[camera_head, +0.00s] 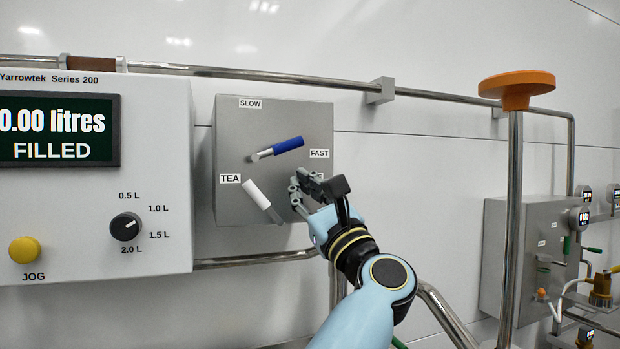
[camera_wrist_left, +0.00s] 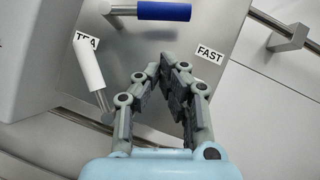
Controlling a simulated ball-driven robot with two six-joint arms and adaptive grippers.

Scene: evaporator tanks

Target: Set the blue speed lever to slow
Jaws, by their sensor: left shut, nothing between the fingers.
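The blue speed lever (camera_head: 288,145) is on a grey panel (camera_head: 285,112). Its blue handle points right and slightly up, toward the FAST label (camera_head: 319,153); the SLOW label (camera_head: 250,104) is above it at the panel's top. A white lever (camera_head: 256,193) sits below, by the TEA label (camera_head: 230,179). My left gripper (camera_head: 301,181) is shut and empty, in front of the panel's lower right, below the blue handle and apart from it. In the left wrist view the blue lever (camera_wrist_left: 163,11) is at the top, beyond the fingertips (camera_wrist_left: 176,62). My right gripper is not in view.
A white control box (camera_head: 160,150) with a display, black dial (camera_head: 126,226) and yellow JOG button (camera_head: 25,250) stands left. A steel pipe (camera_head: 440,95) runs above the panel. An orange-topped post (camera_head: 516,90) and another grey box (camera_head: 510,250) are at right.

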